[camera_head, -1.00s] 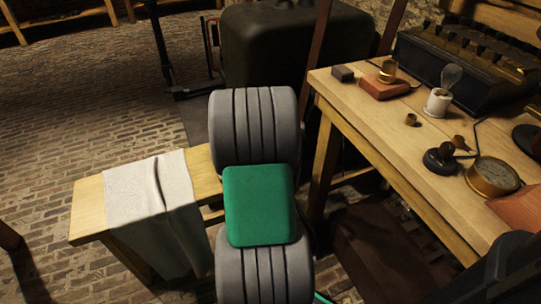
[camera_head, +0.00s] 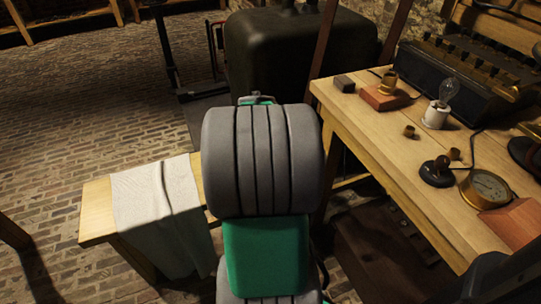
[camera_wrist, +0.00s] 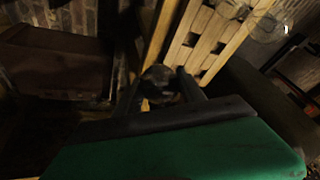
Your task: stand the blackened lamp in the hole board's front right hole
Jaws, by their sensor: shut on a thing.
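In the wrist view, my gripper (camera_wrist: 162,88) is shut on a dark, rounded thing, the blackened lamp (camera_wrist: 160,77). The picture is dim, so its lower part and exact tilt cannot be made out. Beyond it is a light wooden frame with several dark openings, perhaps the hole board (camera_wrist: 190,40). The lamp appears apart from it; I cannot tell which hole is the front right one. In the head view, my arm hides my gripper's fingers, the lamp and this board.
A wooden bench (camera_head: 365,125) at right carries a clear bulb (camera_head: 449,91) in a white holder, a brass gauge (camera_head: 487,188) and small brass parts. A low wooden bench (camera_head: 97,208) with a pale cloth (camera_head: 160,210) is at left. A dark tank (camera_head: 280,50) stands behind.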

